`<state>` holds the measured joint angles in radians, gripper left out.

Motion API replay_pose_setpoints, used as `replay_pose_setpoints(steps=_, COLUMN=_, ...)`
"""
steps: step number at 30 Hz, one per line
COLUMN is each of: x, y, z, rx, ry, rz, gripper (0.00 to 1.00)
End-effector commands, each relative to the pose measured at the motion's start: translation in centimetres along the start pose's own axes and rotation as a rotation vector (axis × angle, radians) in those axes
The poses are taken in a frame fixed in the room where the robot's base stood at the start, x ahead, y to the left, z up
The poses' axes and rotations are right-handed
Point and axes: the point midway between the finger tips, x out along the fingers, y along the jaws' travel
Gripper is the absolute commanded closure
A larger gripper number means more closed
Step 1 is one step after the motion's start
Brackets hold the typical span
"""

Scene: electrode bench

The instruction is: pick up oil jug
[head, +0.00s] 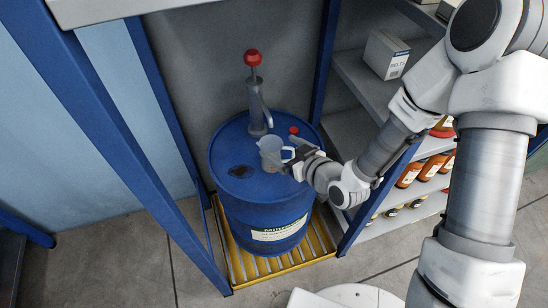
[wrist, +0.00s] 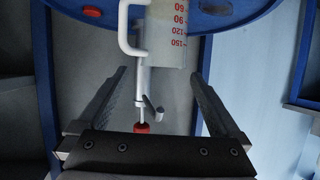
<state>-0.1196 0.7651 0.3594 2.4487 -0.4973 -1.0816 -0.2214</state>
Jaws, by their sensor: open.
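The oil jug (head: 269,156) is a small clear measuring jug with a white handle, standing upright on top of a blue drum. In the wrist view the jug (wrist: 168,32) shows red graduation marks, with its handle (wrist: 128,28) at the left. My gripper (head: 298,155) is just right of the jug, close to its handle side. In the wrist view the fingers of my gripper (wrist: 158,76) are spread wide and nothing is held. The jug appears beyond the fingertips; whether either finger touches it I cannot tell.
The blue drum (head: 262,207) stands on a yellow slatted tray (head: 240,268). A pump with a red knob (head: 252,58) rises behind the jug, and a red cap (head: 294,130) sits nearby. Blue posts flank the drum. Shelves at right hold a box (head: 385,54) and several orange bottles.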

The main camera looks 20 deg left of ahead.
Motion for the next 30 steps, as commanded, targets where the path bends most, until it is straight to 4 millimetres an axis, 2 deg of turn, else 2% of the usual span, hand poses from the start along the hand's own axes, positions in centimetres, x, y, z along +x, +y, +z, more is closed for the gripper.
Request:
replay_pose_setpoints(steps=6, x=3.1, y=-0.5, z=1.0, rx=0.0, ry=0.0, rz=-0.003, gripper=0.0)
replay_pose_setpoints(steps=9, x=4.3, y=-0.5, z=0.8, rx=-0.001, ry=0.002, rz=-0.002, gripper=0.0)
replay_pose_setpoints(steps=13, x=5.1, y=-0.5, z=0.7, rx=0.0, ry=0.001, rz=-0.001, gripper=0.0)
replay_pose_setpoints(steps=19, x=5.1, y=-0.5, z=0.6, rx=0.001, ry=0.0, rz=0.0, gripper=0.0)
replay_pose_setpoints(steps=20, x=5.1, y=-0.5, z=0.6, rx=0.001, ry=0.0, rz=0.0, gripper=0.04)
replay_pose_setpoints(steps=30, x=5.1, y=-0.4, z=0.6, rx=0.0, ry=0.0, rz=0.0, gripper=0.65)
